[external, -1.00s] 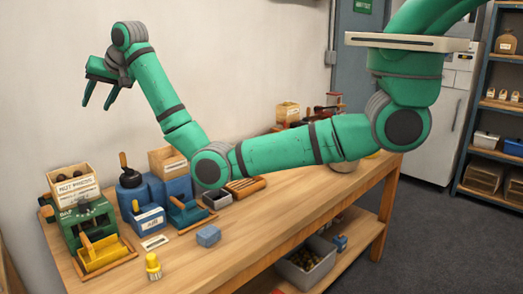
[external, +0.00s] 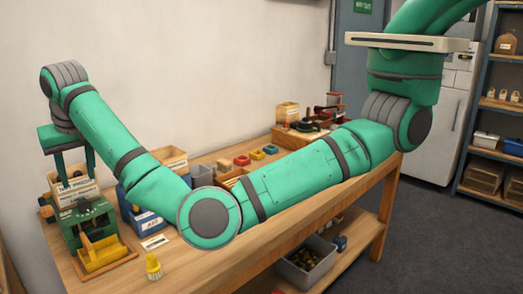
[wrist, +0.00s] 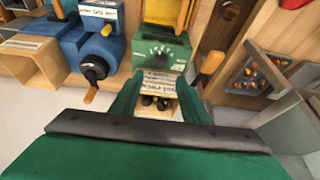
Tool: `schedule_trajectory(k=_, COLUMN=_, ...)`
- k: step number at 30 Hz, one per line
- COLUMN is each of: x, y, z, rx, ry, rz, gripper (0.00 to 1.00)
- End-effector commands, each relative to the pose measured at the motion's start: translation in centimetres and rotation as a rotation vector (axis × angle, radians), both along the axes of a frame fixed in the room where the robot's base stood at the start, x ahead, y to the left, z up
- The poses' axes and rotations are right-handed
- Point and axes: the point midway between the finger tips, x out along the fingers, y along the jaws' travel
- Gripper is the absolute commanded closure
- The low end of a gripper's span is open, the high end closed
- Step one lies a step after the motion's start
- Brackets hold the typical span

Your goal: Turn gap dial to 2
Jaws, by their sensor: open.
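A green machine (external: 88,222) stands at the left end of the bench, with a yellow tray (external: 100,254) at its front. In the wrist view its green face (wrist: 163,53) carries a small dark dial with pale marks around it; the setting is too small to read. My gripper (external: 75,168) is open and points down over a labelled wooden box (external: 88,192) behind the machine. In the wrist view my open fingers (wrist: 158,103) straddle the box, which holds dark brown nuts. Nothing is between the fingertips at dial height.
A blue machine with a black-hubbed crank (wrist: 95,68) stands beside the green one. My forearm hides much of the middle bench.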

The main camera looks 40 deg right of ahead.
Motion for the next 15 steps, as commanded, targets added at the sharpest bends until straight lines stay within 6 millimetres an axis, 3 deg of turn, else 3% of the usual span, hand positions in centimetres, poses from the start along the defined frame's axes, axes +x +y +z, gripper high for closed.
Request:
schedule_trajectory(k=9, x=2.1, y=0.0, z=-5.2, rx=-0.001, ry=0.003, rz=0.001, gripper=0.58)
schedule_trajectory(k=15, x=3.1, y=0.0, z=-7.6, rx=0.0, ry=0.001, rz=0.0, gripper=0.58)
